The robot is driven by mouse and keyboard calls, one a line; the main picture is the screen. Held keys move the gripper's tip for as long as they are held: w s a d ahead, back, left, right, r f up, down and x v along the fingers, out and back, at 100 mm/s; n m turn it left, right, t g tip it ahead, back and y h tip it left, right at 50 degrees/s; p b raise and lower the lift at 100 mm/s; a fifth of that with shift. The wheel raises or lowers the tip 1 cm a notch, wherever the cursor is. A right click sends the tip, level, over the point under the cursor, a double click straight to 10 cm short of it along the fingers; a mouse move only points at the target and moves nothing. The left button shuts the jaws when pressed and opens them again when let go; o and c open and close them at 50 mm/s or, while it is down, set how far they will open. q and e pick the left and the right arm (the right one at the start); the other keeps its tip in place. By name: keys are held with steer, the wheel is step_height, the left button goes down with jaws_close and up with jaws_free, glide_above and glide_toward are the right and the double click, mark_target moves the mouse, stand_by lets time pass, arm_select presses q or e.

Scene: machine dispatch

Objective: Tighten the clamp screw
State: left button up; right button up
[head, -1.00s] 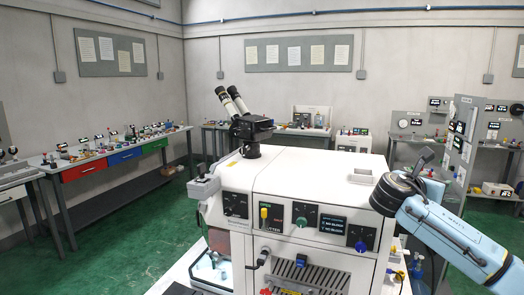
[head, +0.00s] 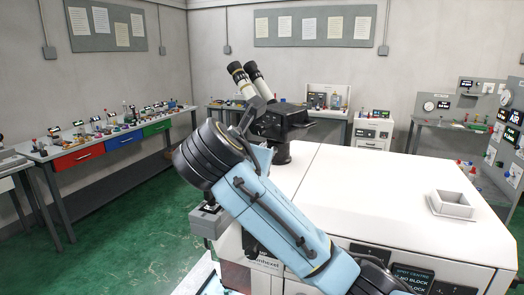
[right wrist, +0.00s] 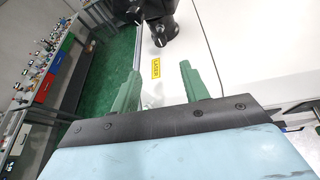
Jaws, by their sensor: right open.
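The white machine (head: 390,190) carries a binocular microscope (head: 283,122) with a black head and two pale eyepiece tubes. Its dark post (right wrist: 160,28) shows at the top of the right wrist view. I cannot make out the clamp screw for certain in either view. My right arm crosses the front of the machine, and a grey part of its gripper shows just left of the microscope head. In the right wrist view my right gripper (right wrist: 163,84) is open, its two green fingers apart with nothing between them. My left gripper is not in view.
A yellow label (right wrist: 156,69) lies on the white top beyond the fingers. A square white tray (head: 452,204) sits on the machine's right side, with clear top between. A bench with coloured drawers (head: 110,145) stands at the left wall, across open green floor.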

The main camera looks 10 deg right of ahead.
steer(key=p+x, duration=0.1)
steer(key=x, duration=0.3)
steer(key=shift+s+d, duration=0.1)
steer(key=p+x, duration=0.1)
steer(key=x, duration=0.6)
steer(key=shift+w+d+f, duration=0.1)
steer(key=shift+w+f, duration=0.1)
steer(key=shift+w, duration=0.15)
steer(key=shift+w+d+f+p, duration=0.15)
steer(key=shift+w+p, duration=0.1)
steer(key=shift+p, duration=0.05)
steer(key=shift+w+d+f, duration=0.1)
steer(key=shift+w+f, duration=0.05)
steer(key=shift+w, duration=0.1)
steer(key=shift+c, duration=0.4)
jaws_close()
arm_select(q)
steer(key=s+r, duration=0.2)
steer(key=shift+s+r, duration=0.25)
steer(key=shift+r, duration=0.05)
arm_select(e)
steer(key=shift+m, duration=0.3)
